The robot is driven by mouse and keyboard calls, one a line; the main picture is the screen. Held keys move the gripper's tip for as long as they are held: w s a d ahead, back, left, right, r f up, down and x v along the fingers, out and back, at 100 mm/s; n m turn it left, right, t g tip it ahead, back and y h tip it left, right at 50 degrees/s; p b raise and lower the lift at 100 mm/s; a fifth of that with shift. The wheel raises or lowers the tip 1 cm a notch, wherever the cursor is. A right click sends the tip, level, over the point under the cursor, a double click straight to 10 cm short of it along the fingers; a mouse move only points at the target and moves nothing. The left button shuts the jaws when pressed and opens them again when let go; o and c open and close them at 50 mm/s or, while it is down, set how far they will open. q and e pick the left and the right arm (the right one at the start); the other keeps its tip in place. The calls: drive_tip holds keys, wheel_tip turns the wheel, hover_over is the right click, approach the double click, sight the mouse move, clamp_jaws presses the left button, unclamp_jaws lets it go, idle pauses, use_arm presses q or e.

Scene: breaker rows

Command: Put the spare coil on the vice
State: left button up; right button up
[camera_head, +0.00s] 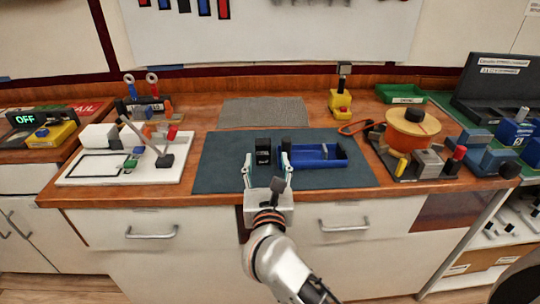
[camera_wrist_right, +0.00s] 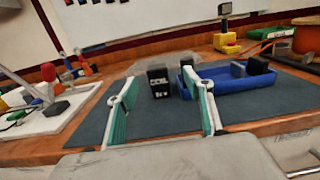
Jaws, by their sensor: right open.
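The spare coil appears to be the black block with white lettering (camera_head: 263,151), upright on the dark mat (camera_head: 222,165); it also shows in the wrist view (camera_wrist_right: 158,81). My right gripper (camera_head: 266,170) is open and empty. Its two green-lined fingers (camera_wrist_right: 162,98) stand apart on the near side of the block, which shows between them in the wrist view. The vice seems to be the slate-blue clamp with two blocks (camera_head: 492,160) at the bench's right end. My left gripper is out of view.
A blue tray (camera_head: 308,163) holding dark blocks lies close right of the black block. A white board with parts (camera_head: 80,178) is at left. A yellow stand (camera_head: 340,104) is behind.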

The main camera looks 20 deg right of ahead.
sight(263, 146)
drive_tip(key=shift+a+f, duration=0.3)
drive_tip(key=shift+f, duration=0.05)
drive_tip(key=shift+w, duration=0.3)
drive_tip(key=shift+x, duration=3.6)
clamp_jaws()
